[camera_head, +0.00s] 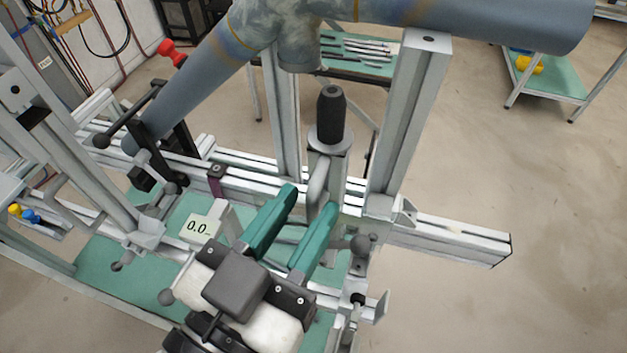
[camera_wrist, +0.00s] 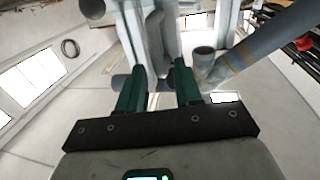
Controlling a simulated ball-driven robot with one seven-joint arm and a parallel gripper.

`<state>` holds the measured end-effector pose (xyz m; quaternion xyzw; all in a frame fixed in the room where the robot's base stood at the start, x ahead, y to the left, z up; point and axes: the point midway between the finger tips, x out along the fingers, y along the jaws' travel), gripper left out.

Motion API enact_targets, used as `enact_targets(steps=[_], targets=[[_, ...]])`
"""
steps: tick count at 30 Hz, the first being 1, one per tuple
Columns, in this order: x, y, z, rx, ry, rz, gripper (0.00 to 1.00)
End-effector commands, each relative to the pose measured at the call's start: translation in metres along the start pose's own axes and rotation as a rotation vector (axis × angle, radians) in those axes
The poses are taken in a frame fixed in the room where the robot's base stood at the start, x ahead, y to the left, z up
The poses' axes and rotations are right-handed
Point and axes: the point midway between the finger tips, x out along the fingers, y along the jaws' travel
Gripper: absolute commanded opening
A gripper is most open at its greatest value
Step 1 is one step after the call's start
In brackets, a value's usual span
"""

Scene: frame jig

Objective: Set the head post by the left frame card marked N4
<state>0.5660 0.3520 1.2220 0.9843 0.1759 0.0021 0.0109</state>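My gripper (camera_head: 309,200) has two green fingers, spread apart, at the front of an upright grey post with a black knob (camera_head: 330,115) on top. I take this to be the head post. A grey bar handle (camera_head: 318,182) on its front is at the fingertips. In the wrist view my gripper (camera_wrist: 157,72) shows grey metal beyond and between the fingers; I cannot tell whether they touch it. No card marked N4 is legible.
A metal rail (camera_head: 450,242) runs behind the post and ends at the right. A tall upright (camera_head: 405,110) stands just right of the post. A thick blue-grey pipe (camera_head: 205,75) crosses above.

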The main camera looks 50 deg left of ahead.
Motion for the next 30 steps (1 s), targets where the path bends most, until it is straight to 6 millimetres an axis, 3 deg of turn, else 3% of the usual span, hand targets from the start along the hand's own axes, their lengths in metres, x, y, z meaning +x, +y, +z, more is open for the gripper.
enact_targets(steps=[6, 17, 28, 30], targets=[[0.023, 0.000, 0.000, -0.001, -0.001, 0.001, 0.34], [0.028, 0.000, 0.001, 0.000, 0.000, 0.000, 0.34], [0.028, 0.000, 0.000, 0.000, 0.000, 0.001, 0.00], [0.028, 0.001, 0.000, 0.000, 0.000, 0.002, 0.00]])
